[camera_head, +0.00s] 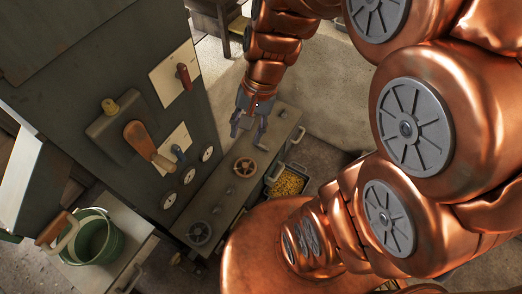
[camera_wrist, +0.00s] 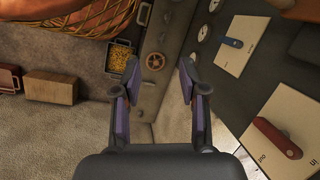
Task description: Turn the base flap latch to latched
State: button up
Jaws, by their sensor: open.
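My gripper (camera_head: 248,131) is open and empty, fingers pointing down over the far end of the long grey base box (camera_head: 225,190). In the wrist view its two fingers (camera_wrist: 159,68) stand wide apart, with the box between and beyond them. Small grey handles or levers sit along the box, one (camera_head: 283,114) near its far end. I cannot tell which fitting is the base flap latch or how it is turned; the gripper may hide part of it. My gripper touches nothing that I can make out.
A dark panel beside the box carries a red lever (camera_head: 184,76), a blue lever (camera_head: 178,152), a wooden-handled lever (camera_head: 145,140) and gauges. A brown handwheel (camera_head: 245,167) is on the box. A bin of yellow pieces (camera_head: 287,184) stands beside it. A green bucket (camera_head: 92,240) is lower left.

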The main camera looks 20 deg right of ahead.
jog(key=w+d+f+m+t+y+b, duration=0.1)
jog(key=w+f+m+b, duration=0.55)
jog(key=w+f, duration=0.4)
jog(key=m+t+h+b, duration=0.2)
jog(key=m+t+b, duration=0.1)
jog(key=m+b, duration=1.4)
send_near(261, 145)
jog(key=shift+w+a+f+n+b, duration=0.1)
jog(key=shift+a+f+n+b, duration=0.05)
jog(key=shift+f+n+b, duration=0.55)
jog(key=shift+w+f, duration=0.15)
jog(key=shift+f, duration=0.45)
jog(key=b+x, duration=0.3)
jog(key=x, duration=0.3)
jog(key=shift+w+a+f, duration=0.15)
jog(key=shift+w+f, duration=0.05)
jog(key=shift+c, duration=0.4)
grip_shut()
